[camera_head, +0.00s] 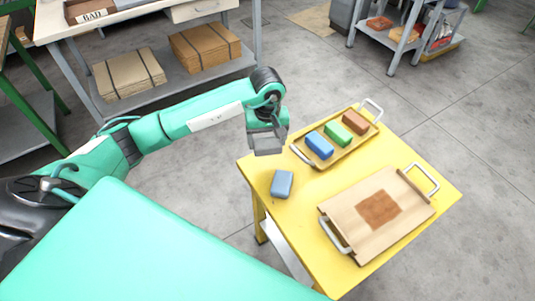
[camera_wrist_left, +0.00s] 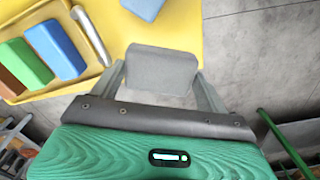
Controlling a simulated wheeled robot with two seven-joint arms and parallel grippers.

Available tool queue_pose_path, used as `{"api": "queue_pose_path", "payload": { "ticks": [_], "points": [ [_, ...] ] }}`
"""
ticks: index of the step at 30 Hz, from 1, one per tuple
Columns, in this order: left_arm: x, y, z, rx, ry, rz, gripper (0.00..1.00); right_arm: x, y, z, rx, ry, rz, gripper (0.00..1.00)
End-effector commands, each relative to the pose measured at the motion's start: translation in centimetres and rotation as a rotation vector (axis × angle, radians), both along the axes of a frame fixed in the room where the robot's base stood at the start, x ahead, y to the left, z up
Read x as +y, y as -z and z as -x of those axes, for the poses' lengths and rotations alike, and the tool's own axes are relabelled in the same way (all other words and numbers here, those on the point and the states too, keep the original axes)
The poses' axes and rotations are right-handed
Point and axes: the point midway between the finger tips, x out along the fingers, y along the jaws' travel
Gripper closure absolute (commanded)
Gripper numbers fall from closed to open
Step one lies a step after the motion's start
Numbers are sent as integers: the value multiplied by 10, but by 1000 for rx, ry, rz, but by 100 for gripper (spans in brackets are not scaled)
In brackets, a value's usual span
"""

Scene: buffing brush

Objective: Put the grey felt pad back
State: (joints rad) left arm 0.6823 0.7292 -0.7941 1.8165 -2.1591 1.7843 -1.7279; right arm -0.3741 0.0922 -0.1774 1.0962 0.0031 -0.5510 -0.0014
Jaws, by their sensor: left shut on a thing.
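My left gripper (camera_head: 267,133) is shut on the grey felt pad (camera_wrist_left: 162,68) and holds it in the air near the yellow table's back left corner. The pad also shows below the fingers in the head view (camera_head: 267,148). In the left wrist view it sits between the two fingers, with floor behind it. A tray (camera_head: 347,152) on the table holds a blue block (camera_head: 319,145), a green block (camera_head: 338,135) and a brown block (camera_head: 355,122) in a row. My right gripper is not in view.
A blue-grey block (camera_head: 282,184) lies alone on the yellow table (camera_head: 291,217), left of a board (camera_head: 345,200) with metal handles and a brown square patch (camera_head: 380,209). A bench with cardboard stacks (camera_head: 205,46) stands behind my left arm. A grey cart (camera_head: 398,40) stands at the back right.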

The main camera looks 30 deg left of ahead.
Motion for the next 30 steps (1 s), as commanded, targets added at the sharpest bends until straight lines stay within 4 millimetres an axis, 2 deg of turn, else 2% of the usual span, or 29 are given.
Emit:
{"api": "queue_pose_path", "payload": {
  "ticks": [3, 11, 18, 22, 30],
  "points": [
    [0, 23, 1, 2, -1, 0, 42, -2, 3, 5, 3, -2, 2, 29],
    [0, 43, 0, 1, 0, 1, 42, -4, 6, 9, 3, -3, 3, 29],
    [0, 76, 0, 2, -1, 0, 42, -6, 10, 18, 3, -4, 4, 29],
    [0, 79, -1, -1, 1, 0, 42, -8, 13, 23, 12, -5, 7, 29],
    [0, 80, 0, -1, 1, 0, 42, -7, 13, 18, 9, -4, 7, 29]
  ]
}}
